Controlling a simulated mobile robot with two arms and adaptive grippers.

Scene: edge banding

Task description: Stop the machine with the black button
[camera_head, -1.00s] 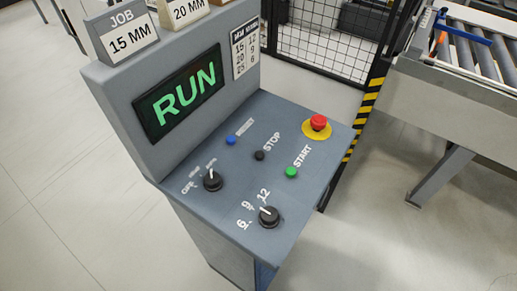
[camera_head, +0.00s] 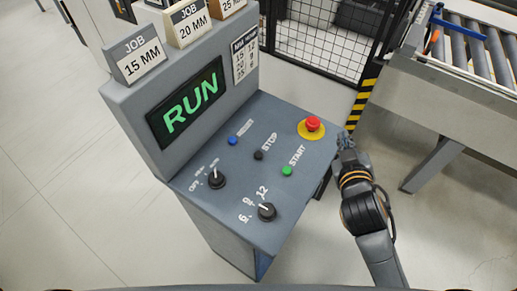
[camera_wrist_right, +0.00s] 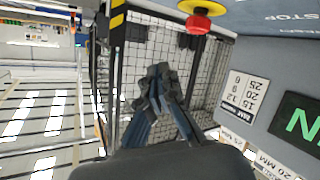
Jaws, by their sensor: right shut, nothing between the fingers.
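The black stop button (camera_head: 258,155) sits on the sloped grey console panel, below the STOP label. The screen (camera_head: 187,103) reads RUN in green. My right gripper (camera_head: 346,140) is at the panel's right edge, right of the red mushroom button (camera_head: 312,124) and apart from the black button. In the right wrist view my gripper (camera_wrist_right: 158,85) is shut and empty, with the red button (camera_wrist_right: 199,22) at the top. The black button does not show in that view. My left gripper is not in view.
A green START button (camera_head: 286,170), a blue button (camera_head: 233,140) and two black knobs (camera_head: 217,179) (camera_head: 267,211) share the panel. A mesh fence (camera_head: 325,50) stands behind. A roller conveyor (camera_head: 470,60) is at the right. Floor left of the console is clear.

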